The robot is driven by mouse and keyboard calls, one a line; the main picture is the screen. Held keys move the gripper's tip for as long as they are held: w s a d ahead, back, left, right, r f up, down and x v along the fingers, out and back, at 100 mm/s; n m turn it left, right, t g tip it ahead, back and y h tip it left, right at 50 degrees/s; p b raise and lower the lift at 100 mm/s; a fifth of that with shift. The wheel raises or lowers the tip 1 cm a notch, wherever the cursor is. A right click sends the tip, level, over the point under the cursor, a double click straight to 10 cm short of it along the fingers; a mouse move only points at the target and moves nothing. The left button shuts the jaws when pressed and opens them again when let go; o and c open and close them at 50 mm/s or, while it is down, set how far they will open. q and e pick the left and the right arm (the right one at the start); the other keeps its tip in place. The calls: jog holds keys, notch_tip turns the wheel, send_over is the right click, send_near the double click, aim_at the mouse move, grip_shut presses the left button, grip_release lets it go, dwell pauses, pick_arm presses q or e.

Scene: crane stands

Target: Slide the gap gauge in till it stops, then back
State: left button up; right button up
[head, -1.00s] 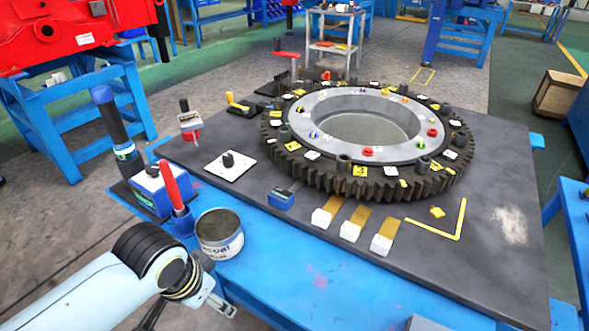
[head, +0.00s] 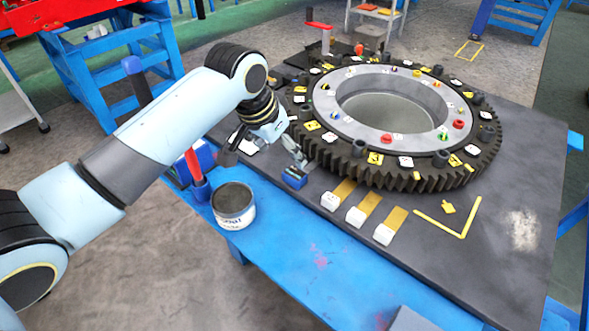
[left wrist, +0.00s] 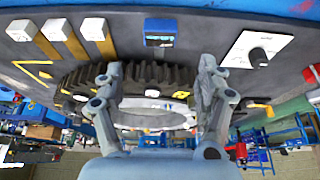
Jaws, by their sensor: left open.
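Three brass strips with white block handles, such as this one (head: 331,201), lie side by side on the dark plate in front of the gear ring (head: 385,177). A small blue block with a dark top (head: 294,179) sits on the plate to their left; it also shows in the left wrist view (left wrist: 160,33). I cannot tell for sure which is the gap gauge. My left gripper (head: 292,160) is above and just behind the blue block. In the left wrist view its fingers (left wrist: 160,68) are apart with nothing between them. My right gripper is out of view.
A grey can (head: 234,204) and a red-handled tool (head: 194,165) stand on the blue bench's front edge. A white plate with a black knob (left wrist: 260,50) lies near the blue block. Yellow corner marks (head: 448,222) lie on bare plate at right.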

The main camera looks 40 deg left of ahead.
aim_at(294, 173)
pick_arm(q)
jog(key=x, duration=0.9)
jog(key=shift+f, duration=0.4)
jog(key=c, duration=1.2)
jog(key=shift+o, duration=0.2)
jog(key=w+b, duration=0.1)
jog(key=w, duration=0.1)
jog(key=w+b, duration=0.1)
jog(key=w, duration=0.1)
jog(key=shift+d+f, duration=0.15)
jog(key=shift+w, duration=0.35)
jog(key=shift+w+r, duration=0.15)
jog(key=shift+r, duration=0.15)
